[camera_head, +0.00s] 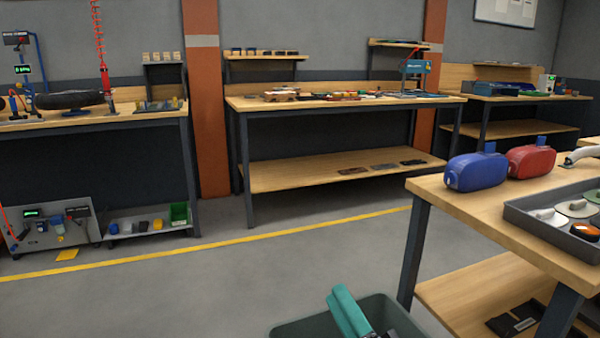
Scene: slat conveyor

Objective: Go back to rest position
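My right gripper (341,299) shows at the bottom edge, right of the middle. Its two teal fingers lie side by side with no clear gap, and I see nothing held between them. They point up and to the left, in front of a dark green bin (290,329) cut off by the bottom edge. Whether the fingers are inside the bin or above it I cannot tell. The dark and silver part behind the fingers is cut off. My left gripper is not in view.
A near wooden table (455,203) at the right holds a blue container (476,171), a red container (531,161) and a grey tray (530,222) of round parts. Workbenches (340,100) line the back wall. Grey floor with a yellow line (215,244) is clear.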

